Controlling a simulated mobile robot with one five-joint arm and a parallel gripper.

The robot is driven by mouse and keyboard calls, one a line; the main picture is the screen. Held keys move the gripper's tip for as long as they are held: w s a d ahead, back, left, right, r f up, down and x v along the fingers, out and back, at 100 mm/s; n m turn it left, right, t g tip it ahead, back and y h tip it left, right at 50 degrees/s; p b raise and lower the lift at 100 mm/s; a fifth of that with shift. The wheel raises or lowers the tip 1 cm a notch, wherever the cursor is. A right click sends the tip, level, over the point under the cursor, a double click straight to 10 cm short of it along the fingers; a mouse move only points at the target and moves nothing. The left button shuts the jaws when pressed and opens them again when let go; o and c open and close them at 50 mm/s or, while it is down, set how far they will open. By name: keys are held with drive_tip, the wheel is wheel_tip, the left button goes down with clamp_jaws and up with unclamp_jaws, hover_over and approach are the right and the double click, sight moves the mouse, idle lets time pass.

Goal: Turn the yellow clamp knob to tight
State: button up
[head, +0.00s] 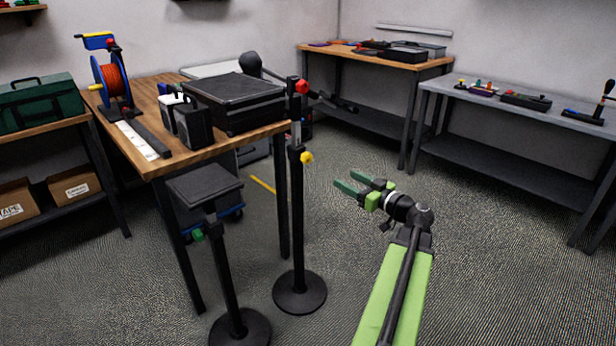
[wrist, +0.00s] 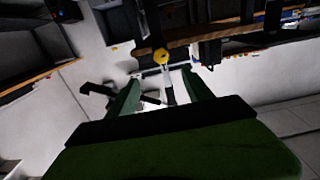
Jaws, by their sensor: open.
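The yellow clamp knob (head: 307,157) sits on the side of a black upright stand (head: 297,210) with a round base, in front of the wooden table. In the wrist view the yellow knob (wrist: 161,56) shows beyond the fingers, near the top centre. My gripper (head: 356,182) is open and empty. In the head view it is to the right of the knob and a little lower, apart from it. Its two green fingers point left toward the stand. The knob's exact turn position is too small to tell.
A red knob (head: 302,87) sits higher on the same stand. A shorter stand with a black plate (head: 205,182) and a green knob (head: 198,235) is to the left. The wooden table (head: 150,160) holds a black case (head: 233,100). Open floor lies to the right.

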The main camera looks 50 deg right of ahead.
sight(309, 160)
drive_tip(key=w, duration=1.1)
drive_tip(key=w+d, duration=0.1)
drive_tip(key=w, duration=0.5)
drive_tip(key=shift+w+r, duration=0.1)
drive_tip(key=shift+w, duration=0.15)
clamp_jaws()
drive_tip(key=c, duration=1.3)
unclamp_jaws()
drive_tip(key=shift+s+a, duration=0.1)
drive_tip(key=shift+a, duration=0.3)
drive_tip(key=shift+d, duration=0.3)
